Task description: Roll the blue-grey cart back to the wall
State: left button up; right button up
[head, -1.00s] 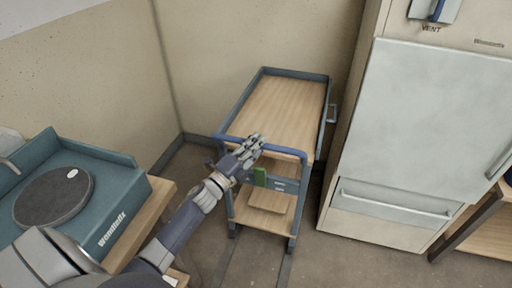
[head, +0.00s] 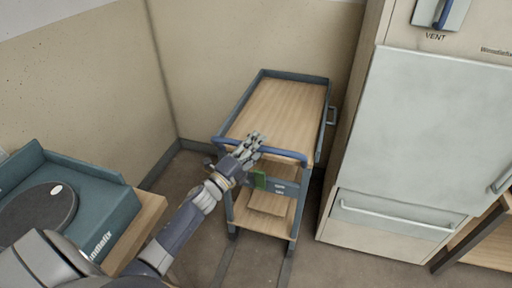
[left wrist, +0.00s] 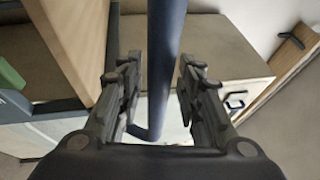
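The blue-grey cart (head: 322,120) stands upright in front of the back wall, with a bare wooden top (head: 283,108) and a lower shelf. Its back edge is close to the wall. A blue handle bar (head: 289,154) runs along its near side. My left gripper (head: 252,146) is at the left part of this bar. My right gripper is not in view.
A cream cabinet (head: 430,130) with a drawer stands close on the cart's right. At the left, a teal device with a round dark plate (head: 38,215) sits on a wooden table (head: 140,230). Bare floor (head: 185,180) lies left of the cart, up to the wall corner.

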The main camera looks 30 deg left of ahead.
pick_arm(q)
jog(key=shift+f, duration=0.15)
jog(key=shift+s, duration=0.15)
jog(key=v, duration=1.1)
jog(key=shift+s, duration=0.3)
jog(key=shift+a, duration=0.1)
